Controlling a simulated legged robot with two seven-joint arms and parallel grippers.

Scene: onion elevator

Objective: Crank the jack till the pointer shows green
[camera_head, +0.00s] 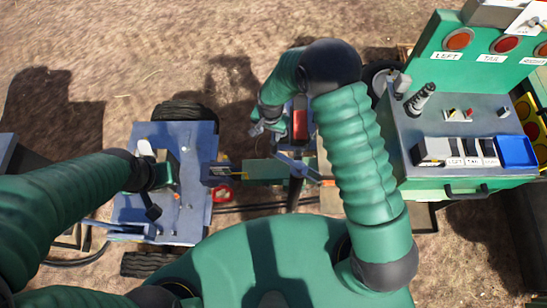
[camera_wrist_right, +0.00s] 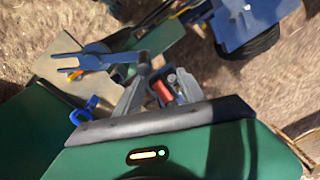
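The jack (camera_head: 291,163) is a blue post assembly with arms, near the middle of the head view. A blue lever-like part (camera_wrist_right: 95,56) shows at the upper left of the wrist view. My right gripper (camera_head: 266,126) is beside the jack, its two fingers spread; in the wrist view (camera_wrist_right: 158,92) a small red part (camera_wrist_right: 162,92) appears between them, and I cannot tell whether they touch it. A yellow-marked dark plate (camera_head: 226,170), possibly the pointer scale, lies left of the jack; its reading is too small to make out. My left gripper (camera_head: 160,178) is over the blue platform, its fingers unclear.
The blue wheeled platform (camera_head: 130,208) stands at left. A green bar (camera_head: 265,172) runs between it and the jack. A control console (camera_head: 440,185) with red buttons (camera_head: 458,40), a joystick (camera_head: 420,98) and a blue tray (camera_head: 516,151) stands at right. Bare dirt lies beyond.

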